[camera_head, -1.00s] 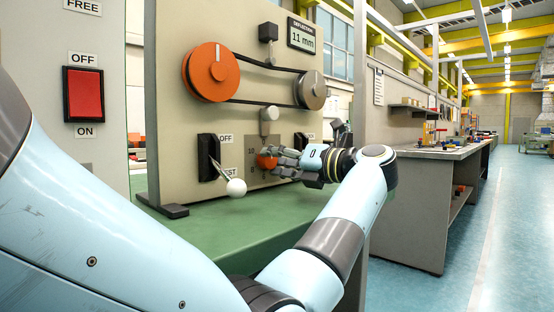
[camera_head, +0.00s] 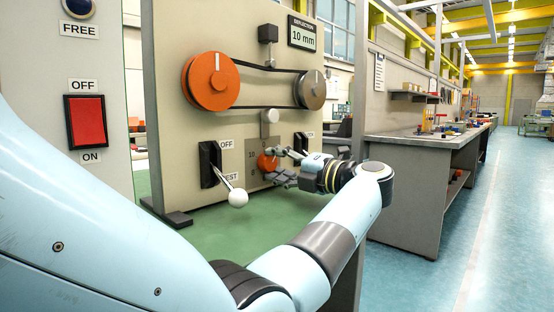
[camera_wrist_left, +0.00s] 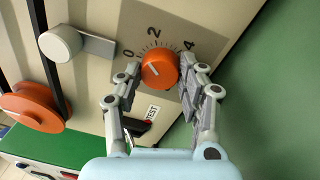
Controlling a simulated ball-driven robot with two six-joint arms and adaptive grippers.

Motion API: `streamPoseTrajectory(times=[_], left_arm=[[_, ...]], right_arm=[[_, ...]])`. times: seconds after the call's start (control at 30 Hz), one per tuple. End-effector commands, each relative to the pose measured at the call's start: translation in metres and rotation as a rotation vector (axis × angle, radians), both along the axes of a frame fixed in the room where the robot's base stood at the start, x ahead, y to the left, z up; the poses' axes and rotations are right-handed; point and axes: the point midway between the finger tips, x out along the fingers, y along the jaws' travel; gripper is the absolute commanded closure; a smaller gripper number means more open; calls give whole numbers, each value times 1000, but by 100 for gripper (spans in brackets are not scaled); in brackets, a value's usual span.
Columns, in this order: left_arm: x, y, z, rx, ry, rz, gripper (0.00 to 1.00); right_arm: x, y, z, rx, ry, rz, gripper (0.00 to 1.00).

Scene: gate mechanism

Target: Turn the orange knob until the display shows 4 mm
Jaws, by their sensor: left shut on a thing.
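The orange knob (camera_head: 268,161) sits low on the beige panel (camera_head: 250,110), on a grey plate with a printed scale. In the left wrist view the knob (camera_wrist_left: 160,68) shows a pale pointer line, with the scale numbers 0, 2 and 4 around it. My left gripper (camera_head: 277,166) has its fingers on both sides of the knob and is shut on it; the fingers also show in the left wrist view (camera_wrist_left: 162,82). The deflection display (camera_head: 303,37) at the panel's top right reads 10 mm. My right gripper is not in view.
A lever with a white ball (camera_head: 238,198) stands out from the panel left of the knob. Above are a large orange pulley (camera_head: 211,82), a grey pulley (camera_head: 310,90) and a black belt. A red switch (camera_head: 86,121) is at far left. The green bench top (camera_head: 230,230) is clear.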

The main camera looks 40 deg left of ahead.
Motion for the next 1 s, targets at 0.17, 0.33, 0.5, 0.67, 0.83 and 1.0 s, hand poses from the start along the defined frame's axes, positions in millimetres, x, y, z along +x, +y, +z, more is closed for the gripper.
streamPoseTrajectory(times=[0.17,0.33,0.5,0.67,0.83,1.0], left_arm=[[0,-1,-1,0,17,-2,93],[0,-1,-1,0,18,-2,93],[0,-1,-1,0,18,-2,57],[0,0,-1,0,17,-1,37],[0,0,-1,1,16,-1,37],[0,-7,-1,-1,16,-2,37]], right_arm=[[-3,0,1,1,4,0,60],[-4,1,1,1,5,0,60],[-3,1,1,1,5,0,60],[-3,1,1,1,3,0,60],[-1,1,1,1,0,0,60],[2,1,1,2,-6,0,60]])
